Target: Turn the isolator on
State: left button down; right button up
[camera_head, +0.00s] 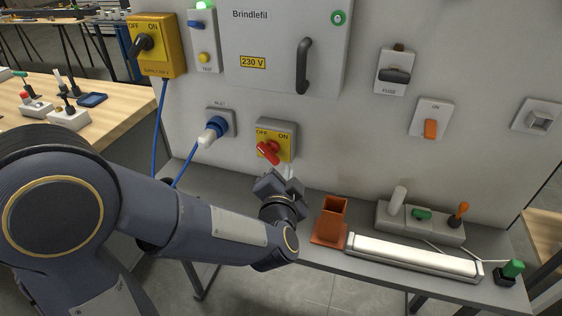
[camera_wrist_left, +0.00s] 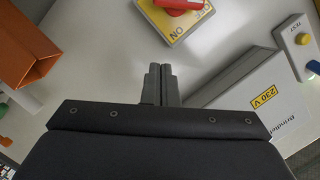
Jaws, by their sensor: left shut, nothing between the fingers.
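A rotary switch with a red handle (camera_head: 268,152) sits on a grey box with a yellow OFF/ON plate (camera_head: 283,136) on the upright panel. In the left wrist view the red handle (camera_wrist_left: 180,3) is cut off at the top edge, with its yellow plate (camera_wrist_left: 184,24) below. A second yellow switch box (camera_head: 168,58) with a black handle (camera_head: 146,43) is at the panel's upper left, also marked OFF and ON. My left gripper (camera_head: 278,182) is shut and empty, just below the red-handled switch. Its fingers (camera_wrist_left: 160,70) show together. My right gripper is not in view.
A blue plug (camera_head: 213,130) and cable are left of the red handle. An orange holder (camera_head: 333,215) and a long white bar (camera_head: 412,256) stand on the grey shelf (camera_head: 365,284). A cabinet (camera_head: 275,72) with a black handle is above.

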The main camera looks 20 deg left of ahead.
aim_at(280, 161)
pick_arm(q)
jog(key=w+a+f, duration=0.1)
jog(key=w, duration=0.2)
jog(key=w+a+f+b, duration=0.1)
jog(key=w+f, duration=0.1)
jog(key=w, duration=0.1)
jog(key=w+a+f, duration=0.1)
jog(key=w+a, duration=0.1)
jog(key=w, duration=0.1)
jog(key=shift+w+a+f, duration=0.1)
jog(key=shift+w+f, duration=0.2)
jog(key=shift+w, duration=0.1)
jog(key=shift+f+m+y, duration=0.3)
jog(key=shift+m, duration=0.6)
